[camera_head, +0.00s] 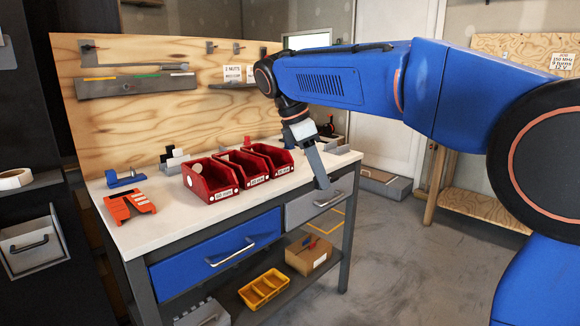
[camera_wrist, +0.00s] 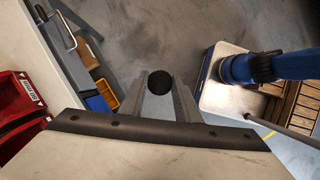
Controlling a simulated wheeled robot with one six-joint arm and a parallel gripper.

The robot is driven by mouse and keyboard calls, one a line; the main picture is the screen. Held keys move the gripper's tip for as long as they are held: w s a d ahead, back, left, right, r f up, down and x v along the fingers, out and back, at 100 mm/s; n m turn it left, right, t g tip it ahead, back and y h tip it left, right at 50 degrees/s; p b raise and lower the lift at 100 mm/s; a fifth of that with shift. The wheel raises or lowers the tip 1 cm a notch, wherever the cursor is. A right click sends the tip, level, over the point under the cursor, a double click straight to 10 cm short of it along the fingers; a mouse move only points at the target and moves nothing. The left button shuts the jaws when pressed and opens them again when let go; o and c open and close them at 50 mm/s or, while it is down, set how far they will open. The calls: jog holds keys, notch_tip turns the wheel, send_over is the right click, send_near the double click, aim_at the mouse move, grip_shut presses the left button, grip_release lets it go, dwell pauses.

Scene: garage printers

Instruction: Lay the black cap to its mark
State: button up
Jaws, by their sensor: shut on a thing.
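The black cap (camera_wrist: 159,83) is a small dark round piece held between the two grey fingertips of my gripper (camera_wrist: 159,90) in the wrist view. In the head view my gripper (camera_head: 324,183) points down at the right front end of the workbench, in front of the grey drawer (camera_head: 314,205). The cap cannot be made out there. In the wrist view the floor lies beyond the cap, and the cap looks clear of any surface. No mark for the cap can be told with certainty in either view.
Three red bins (camera_head: 211,181) stand on the white workbench top (camera_head: 157,222), with an orange part (camera_head: 129,205) to their left. A blue drawer (camera_head: 215,252) is below. A yellow tray (camera_head: 264,288) and a cardboard box (camera_head: 309,257) sit on the lower shelf. Floor at right is open.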

jog(key=w+d+f+m+g, duration=0.1)
jog(key=w+d+f+m, duration=0.3)
jog(key=f, duration=0.7)
jog(key=w+d+f+m+g, duration=0.1)
jog(key=w+f+m, duration=0.1)
jog(key=w+f, duration=0.65)
jog(key=w+d+f+m+g, duration=0.1)
jog(key=w+d+f+m, duration=0.15)
jog(key=f, duration=1.15)
jog(key=d+f+m+y, duration=0.1)
jog(key=d+f+m, duration=0.2)
jog(key=f, duration=0.7)
jog(key=s+d+f+m+g+y, duration=0.1)
jog(key=d+f+m, duration=0.3)
jog(key=f, duration=0.7)
jog(key=s+d+f+m+g+y, duration=0.1)
jog(key=d+f+m+y, duration=0.1)
jog(key=d+f+m, duration=0.2)
jog(key=d+f, duration=0.3)
jog(key=f, duration=0.4)
jog(key=shift+s+d+f, duration=0.2)
jog(key=shift+s, duration=0.05)
